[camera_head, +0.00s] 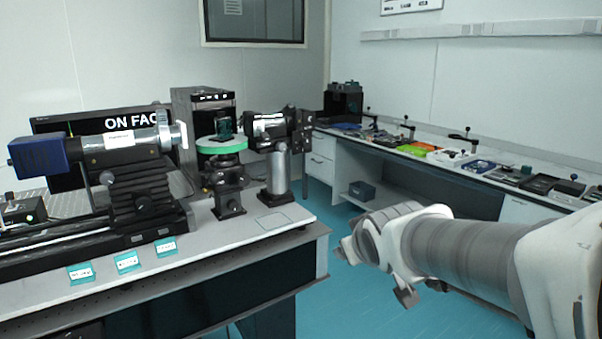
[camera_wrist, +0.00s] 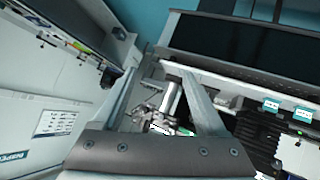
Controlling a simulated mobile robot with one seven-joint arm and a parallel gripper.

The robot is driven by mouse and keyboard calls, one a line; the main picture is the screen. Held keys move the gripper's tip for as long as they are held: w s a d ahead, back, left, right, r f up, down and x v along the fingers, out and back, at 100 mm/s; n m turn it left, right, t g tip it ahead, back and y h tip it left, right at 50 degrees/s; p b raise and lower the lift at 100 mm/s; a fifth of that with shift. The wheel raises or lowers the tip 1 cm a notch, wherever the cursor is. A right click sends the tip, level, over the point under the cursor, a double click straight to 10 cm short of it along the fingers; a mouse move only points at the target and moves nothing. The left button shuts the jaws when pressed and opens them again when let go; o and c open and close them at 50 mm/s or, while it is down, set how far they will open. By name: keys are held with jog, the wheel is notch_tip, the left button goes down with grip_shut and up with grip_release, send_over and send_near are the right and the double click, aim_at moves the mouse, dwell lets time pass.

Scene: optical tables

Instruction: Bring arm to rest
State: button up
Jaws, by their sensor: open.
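My arm reaches in from the right edge of the head view, over the blue floor between the near optical table (camera_head: 250,225) and the long bench by the right wall. Its far end is just right of the near table's corner; the fingers are not clear there. In the wrist view my gripper (camera_wrist: 158,72) has its two fingers spread apart, with nothing between them. Optical mounts show in the background past the fingers, apart from them. No object is held.
The near table carries a blue-ended cylinder device (camera_head: 110,145), a green round platform (camera_head: 221,147), a post-mounted device (camera_head: 268,128) and small labels (camera_head: 128,261). The bench (camera_head: 490,172) holds several trays and tools. Blue floor (camera_head: 350,308) is open between them.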

jog(key=s+d+f+m+g, duration=0.2)
jog(key=s+g, duration=0.1)
jog(key=s, duration=0.8)
jog(key=s+d+f+m+g, duration=0.2)
jog(key=s, duration=0.8)
notch_tip(320, 180, up, 15)
jog(key=p, duration=1.4)
jog(key=shift+p, duration=0.35)
jog(key=shift+f, duration=0.1)
jog(key=shift+c, duration=0.2)
jog(key=c, duration=0.3)
jog(key=shift+w+a, duration=0.1)
jog(key=shift+a, duration=0.05)
jog(key=shift+c, duration=0.2)
